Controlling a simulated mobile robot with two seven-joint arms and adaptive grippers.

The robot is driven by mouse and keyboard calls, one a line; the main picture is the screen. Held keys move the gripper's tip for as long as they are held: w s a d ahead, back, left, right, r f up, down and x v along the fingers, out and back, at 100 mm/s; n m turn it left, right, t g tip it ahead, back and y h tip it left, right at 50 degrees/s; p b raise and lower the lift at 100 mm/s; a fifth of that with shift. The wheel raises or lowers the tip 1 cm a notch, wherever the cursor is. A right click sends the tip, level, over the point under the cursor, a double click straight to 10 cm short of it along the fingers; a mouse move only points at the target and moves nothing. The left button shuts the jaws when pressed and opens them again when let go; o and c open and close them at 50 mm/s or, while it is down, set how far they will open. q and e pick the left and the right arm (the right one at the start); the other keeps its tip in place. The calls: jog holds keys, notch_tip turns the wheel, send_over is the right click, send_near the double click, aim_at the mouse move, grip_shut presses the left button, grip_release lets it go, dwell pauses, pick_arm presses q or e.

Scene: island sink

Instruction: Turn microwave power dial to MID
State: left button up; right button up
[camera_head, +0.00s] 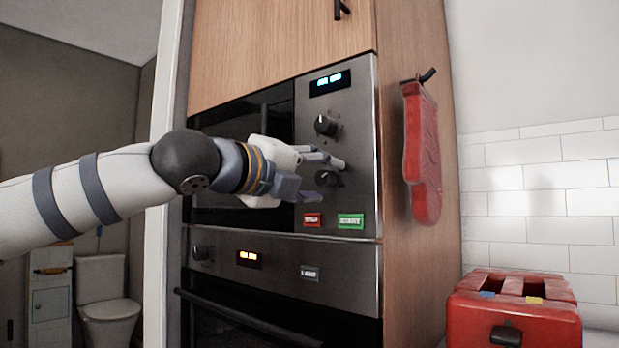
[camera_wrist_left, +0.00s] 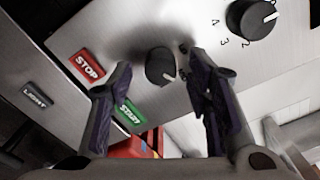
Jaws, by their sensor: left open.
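The microwave (camera_head: 345,105) is built into a wooden cabinet, with two black dials on its steel panel. The upper dial (camera_head: 325,125) has numbers around it in the left wrist view (camera_wrist_left: 252,18). The lower dial (camera_head: 328,178) has a white pointer mark in the left wrist view (camera_wrist_left: 160,66); I cannot read a MID label. My left gripper (camera_head: 331,181) is open in front of the panel at the lower dial. In the wrist view its fingers (camera_wrist_left: 159,68) appear on either side of this dial; contact is not clear. My right gripper is not in view.
Red STOP (camera_head: 312,220) and green START (camera_head: 350,221) buttons sit below the dials. An oven (camera_head: 285,275) is underneath. A red mitt (camera_head: 422,150) hangs on the cabinet side. A red toaster-like box (camera_head: 515,310) stands at lower right.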

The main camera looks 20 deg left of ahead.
pick_arm(q)
jog(key=v, duration=1.1)
jog(key=shift+s, duration=0.35)
jog(key=shift+a, duration=0.1)
